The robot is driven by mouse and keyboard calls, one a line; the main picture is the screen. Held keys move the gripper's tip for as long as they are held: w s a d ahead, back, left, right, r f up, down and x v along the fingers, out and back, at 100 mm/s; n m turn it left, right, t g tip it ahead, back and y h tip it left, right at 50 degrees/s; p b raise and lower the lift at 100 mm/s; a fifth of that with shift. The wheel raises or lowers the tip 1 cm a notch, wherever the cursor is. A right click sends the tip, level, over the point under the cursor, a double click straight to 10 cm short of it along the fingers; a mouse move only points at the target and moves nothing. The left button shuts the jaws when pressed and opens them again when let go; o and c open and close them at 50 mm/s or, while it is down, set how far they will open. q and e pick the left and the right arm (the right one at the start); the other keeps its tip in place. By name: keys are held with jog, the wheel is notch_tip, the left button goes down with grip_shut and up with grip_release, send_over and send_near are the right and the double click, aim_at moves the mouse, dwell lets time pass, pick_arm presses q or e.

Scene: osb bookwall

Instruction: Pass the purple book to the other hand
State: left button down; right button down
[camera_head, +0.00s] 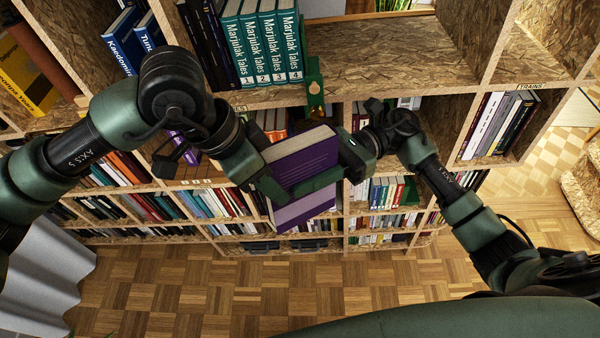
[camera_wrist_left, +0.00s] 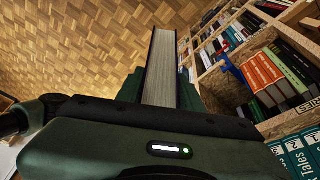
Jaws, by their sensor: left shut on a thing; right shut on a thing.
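The purple book (camera_head: 308,160) is held in the air between my two grippers, in front of the bookshelf, in the head view. My left gripper (camera_head: 272,188) is shut on its left side. My right gripper (camera_head: 318,182) is shut on it from the right, with a finger lying across the cover. In the left wrist view the book (camera_wrist_left: 161,75) stands with its page edges toward the camera, between the fingers of my left gripper (camera_wrist_left: 160,95). Parts of the cover are hidden behind the fingers.
An OSB bookshelf (camera_head: 385,55) fills the space behind, with a row of teal Marjulak Tales books (camera_head: 262,45) on its upper shelf and several book rows below. A green bookend-like object (camera_head: 314,90) stands near the shelf edge. The parquet floor (camera_head: 200,290) in front is clear.

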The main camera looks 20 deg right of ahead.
pick_arm(q)
jog(key=shift+s+d+r, duration=0.15)
jog(key=shift+s, duration=0.1)
jog(key=c, duration=1)
grip_release()
jog(key=shift+c, duration=0.2)
jog(key=shift+o, duration=1)
jog(key=shift+w, duration=0.1)
